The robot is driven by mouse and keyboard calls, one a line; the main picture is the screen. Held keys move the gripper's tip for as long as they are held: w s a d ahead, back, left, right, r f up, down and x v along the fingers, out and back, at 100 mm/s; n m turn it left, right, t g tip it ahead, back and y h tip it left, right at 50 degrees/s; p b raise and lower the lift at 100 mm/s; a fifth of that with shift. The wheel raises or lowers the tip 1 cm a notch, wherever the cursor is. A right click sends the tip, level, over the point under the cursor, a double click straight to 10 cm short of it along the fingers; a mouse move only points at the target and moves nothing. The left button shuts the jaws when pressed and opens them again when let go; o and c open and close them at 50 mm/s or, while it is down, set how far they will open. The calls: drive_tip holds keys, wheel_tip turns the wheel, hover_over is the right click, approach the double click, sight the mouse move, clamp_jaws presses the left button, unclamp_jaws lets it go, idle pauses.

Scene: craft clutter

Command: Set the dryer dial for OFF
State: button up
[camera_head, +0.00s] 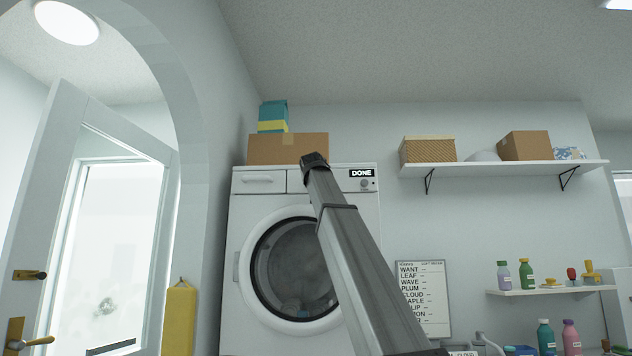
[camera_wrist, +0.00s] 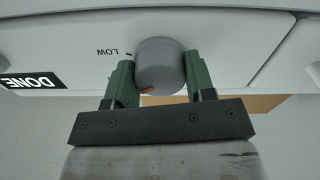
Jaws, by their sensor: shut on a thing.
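The dryer (camera_head: 250,215) is a white front-loading machine with a round dark door. Its grey dial (camera_wrist: 162,65) sits on the control panel between the two green fingers of my gripper (camera_wrist: 158,85), which is shut on it. An orange mark shows on the dial's lower edge in the wrist view. A LOW label (camera_wrist: 115,52) is beside the dial, upside down; no OFF label is readable. A DONE label (camera_head: 361,173) is on the panel, right of my gripper (camera_head: 313,160) in the head view. There my gripper hides the dial.
A cardboard box (camera_head: 270,149) with a teal and yellow package (camera_head: 272,117) stands on the dryer. A wall shelf (camera_head: 500,169) with a basket and box is to the right. A door (camera_head: 60,200) stands open at left.

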drive_tip(key=n, duration=0.5)
drive_tip(key=shift+n, duration=0.4)
drive_tip(key=n, duration=0.4)
drive_tip(key=shift+n, duration=0.4)
drive_tip(key=o, duration=0.9)
